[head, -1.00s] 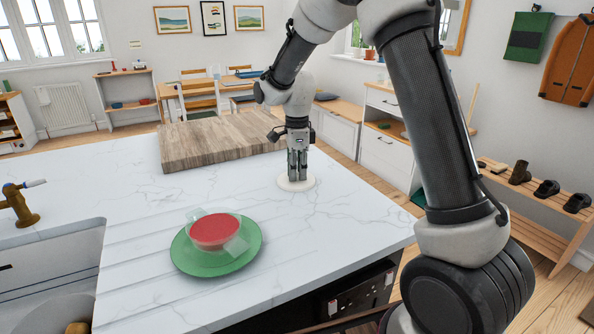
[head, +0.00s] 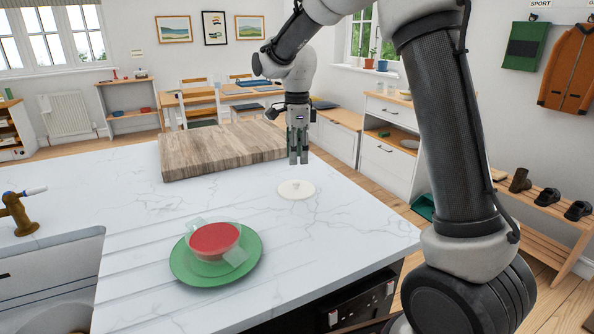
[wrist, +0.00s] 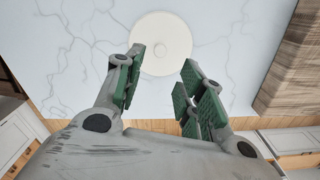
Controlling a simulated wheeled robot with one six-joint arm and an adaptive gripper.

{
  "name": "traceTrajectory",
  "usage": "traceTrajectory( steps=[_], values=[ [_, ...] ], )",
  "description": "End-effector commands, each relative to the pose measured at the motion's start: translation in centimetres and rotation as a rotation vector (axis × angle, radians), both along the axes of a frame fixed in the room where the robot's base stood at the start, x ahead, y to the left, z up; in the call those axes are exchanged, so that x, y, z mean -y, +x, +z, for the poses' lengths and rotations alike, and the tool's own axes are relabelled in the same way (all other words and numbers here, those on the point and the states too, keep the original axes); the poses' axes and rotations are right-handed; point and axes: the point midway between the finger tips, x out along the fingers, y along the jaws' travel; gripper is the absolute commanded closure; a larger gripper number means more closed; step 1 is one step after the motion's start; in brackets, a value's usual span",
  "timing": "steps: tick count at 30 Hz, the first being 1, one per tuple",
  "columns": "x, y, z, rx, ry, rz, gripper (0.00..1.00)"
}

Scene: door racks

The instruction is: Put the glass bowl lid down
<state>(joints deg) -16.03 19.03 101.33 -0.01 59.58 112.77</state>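The lid (head: 296,189) is a pale round disc with a small knob. It lies flat on the white marbled counter, right of the bowl. It also shows in the wrist view (wrist: 160,45), beyond the fingertips. My gripper (head: 298,160) is above the lid, apart from it. In the wrist view its green-padded fingers (wrist: 160,72) are spread with nothing between them. The glass bowl (head: 214,241) has two clear handles and red contents. It stands uncovered on a green plate (head: 188,270) at the counter's front.
A thick wooden board (head: 215,151) lies on the counter behind and left of my gripper. A sink with a brass tap (head: 18,212) is at the left. The counter's right edge is near the lid. The counter between lid and bowl is clear.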

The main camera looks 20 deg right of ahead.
Motion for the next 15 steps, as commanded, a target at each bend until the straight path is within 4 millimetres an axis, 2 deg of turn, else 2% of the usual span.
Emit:
traceTrajectory(
  steps=[1, 4, 12, 15],
  values=[
    [0.0, 0.1, 1.0, 0.003, 0.001, 0.0, 0.61],
    [0.0, 0.0, 2.4, 0.002, 0.001, 0.0, 0.61],
    [0.1, -0.1, 3.6, 0.001, 0.0, 0.005, 0.61],
    [1.0, -1.2, 4.7, 0.018, 0.004, 0.063, 0.61]
  ],
)
